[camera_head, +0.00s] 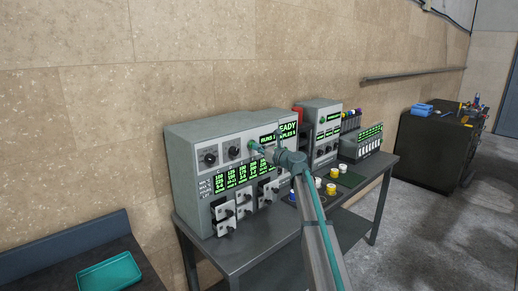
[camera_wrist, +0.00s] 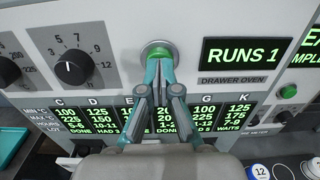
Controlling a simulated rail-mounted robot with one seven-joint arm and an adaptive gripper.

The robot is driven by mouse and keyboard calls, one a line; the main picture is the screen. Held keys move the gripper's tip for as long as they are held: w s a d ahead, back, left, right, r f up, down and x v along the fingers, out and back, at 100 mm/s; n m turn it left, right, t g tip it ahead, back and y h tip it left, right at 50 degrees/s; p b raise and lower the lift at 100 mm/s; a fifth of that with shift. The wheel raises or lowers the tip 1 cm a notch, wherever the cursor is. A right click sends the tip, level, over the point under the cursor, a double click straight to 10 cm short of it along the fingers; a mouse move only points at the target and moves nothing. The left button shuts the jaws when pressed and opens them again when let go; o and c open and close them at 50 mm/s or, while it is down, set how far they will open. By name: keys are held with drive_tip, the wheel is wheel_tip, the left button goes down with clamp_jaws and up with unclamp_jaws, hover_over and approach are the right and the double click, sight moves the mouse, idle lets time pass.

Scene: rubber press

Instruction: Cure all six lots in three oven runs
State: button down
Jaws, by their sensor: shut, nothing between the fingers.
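The drawer oven (camera_head: 205,140) is a grey box on a dark table. My gripper (camera_wrist: 158,68) is shut and empty, with its fingertips at the green button (camera_wrist: 158,46) on the oven front; I cannot tell whether the button is pressed. It hides part of the lot board (camera_wrist: 100,115), where C reads DONE, D and G read HAD 5, and K reads WAITS. The runs display (camera_wrist: 245,55) reads RUNS 1. A black dial (camera_wrist: 73,68) is left of the button. Several drawers with black handles (camera_head: 223,216) are low on the oven.
Behind the oven are another grey instrument (camera_head: 320,112) and a rack of vials (camera_head: 366,140). White and yellow cups (camera_head: 331,189) stand on the table at the oven's right. A teal tray (camera_head: 110,272) lies at left. A dark cabinet (camera_head: 432,150) is farther right.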

drive_tip(key=shift+x, duration=0.85)
drive_tip(key=b+v, duration=0.2)
drive_tip(key=v, duration=1.2)
